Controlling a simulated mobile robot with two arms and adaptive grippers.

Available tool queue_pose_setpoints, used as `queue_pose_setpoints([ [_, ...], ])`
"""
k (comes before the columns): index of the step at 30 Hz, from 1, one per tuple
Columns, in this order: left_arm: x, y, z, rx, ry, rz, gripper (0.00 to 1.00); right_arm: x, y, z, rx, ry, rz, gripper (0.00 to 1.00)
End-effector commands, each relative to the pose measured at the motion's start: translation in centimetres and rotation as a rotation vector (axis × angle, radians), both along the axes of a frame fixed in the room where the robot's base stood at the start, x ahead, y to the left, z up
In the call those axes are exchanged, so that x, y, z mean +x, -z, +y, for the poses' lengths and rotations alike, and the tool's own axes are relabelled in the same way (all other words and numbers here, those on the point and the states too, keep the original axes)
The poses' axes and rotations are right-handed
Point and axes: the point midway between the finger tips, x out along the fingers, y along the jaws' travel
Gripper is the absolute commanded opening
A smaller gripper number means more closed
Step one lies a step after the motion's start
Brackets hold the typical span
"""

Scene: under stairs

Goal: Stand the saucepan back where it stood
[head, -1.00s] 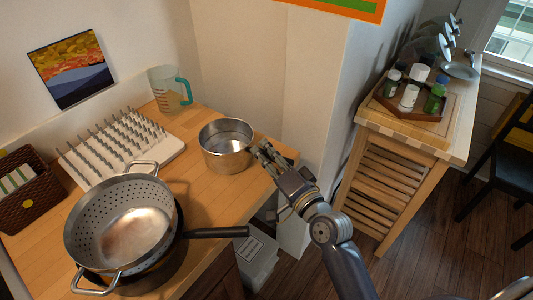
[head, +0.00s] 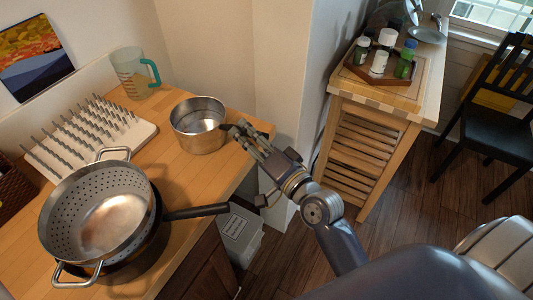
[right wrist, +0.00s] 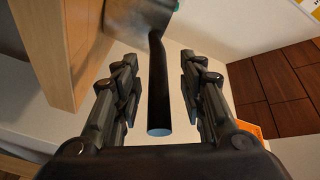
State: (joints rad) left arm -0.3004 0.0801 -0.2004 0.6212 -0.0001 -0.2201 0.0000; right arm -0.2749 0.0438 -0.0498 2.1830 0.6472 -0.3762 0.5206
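The saucepan (head: 198,128) is a steel pot standing upright on the wooden counter (head: 185,180), near its right edge. Its dark handle (right wrist: 158,85) points toward my right gripper in the right wrist view. My right gripper (head: 244,138) is at the handle side of the pan, beyond the counter edge. In the right wrist view my right gripper (right wrist: 160,92) is open, with one finger on each side of the handle and gaps showing on both sides. Much of the handle is hidden by the fingers in the head view. My left gripper is not in view.
A colander (head: 98,215) sits on a dark pan whose handle (head: 197,212) points right. A spiked drying rack (head: 95,140) and a measuring jug (head: 134,75) stand behind. A wall corner (head: 295,90) rises right of the counter. A wooden cart (head: 365,150) stands farther right.

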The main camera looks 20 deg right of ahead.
Motion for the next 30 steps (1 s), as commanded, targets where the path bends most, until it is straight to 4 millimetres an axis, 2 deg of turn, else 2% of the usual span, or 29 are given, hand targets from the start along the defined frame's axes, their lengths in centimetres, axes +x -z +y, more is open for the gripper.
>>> queue_pose_setpoints([
  [6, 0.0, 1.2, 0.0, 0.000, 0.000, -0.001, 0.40, -4.3, 0.5, -1.3, -0.002, 0.000, 0.004, 0.38],
  [13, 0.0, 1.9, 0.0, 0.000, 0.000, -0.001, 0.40, -7.3, 0.4, -2.2, -0.002, 0.000, 0.002, 0.38],
  [18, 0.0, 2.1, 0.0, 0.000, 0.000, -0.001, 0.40, -8.2, 0.3, -2.4, 0.000, 0.000, 0.000, 0.38],
  [26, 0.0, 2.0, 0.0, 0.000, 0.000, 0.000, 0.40, -8.4, 0.2, -2.5, 0.000, 0.000, 0.000, 0.38],
  [28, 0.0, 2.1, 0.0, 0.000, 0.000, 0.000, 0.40, -8.3, 0.7, -2.5, -0.006, 0.002, 0.007, 0.38],
  [30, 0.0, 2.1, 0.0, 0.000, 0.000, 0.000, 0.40, -7.9, 2.5, -2.7, -0.028, 0.009, 0.034, 0.38],
])
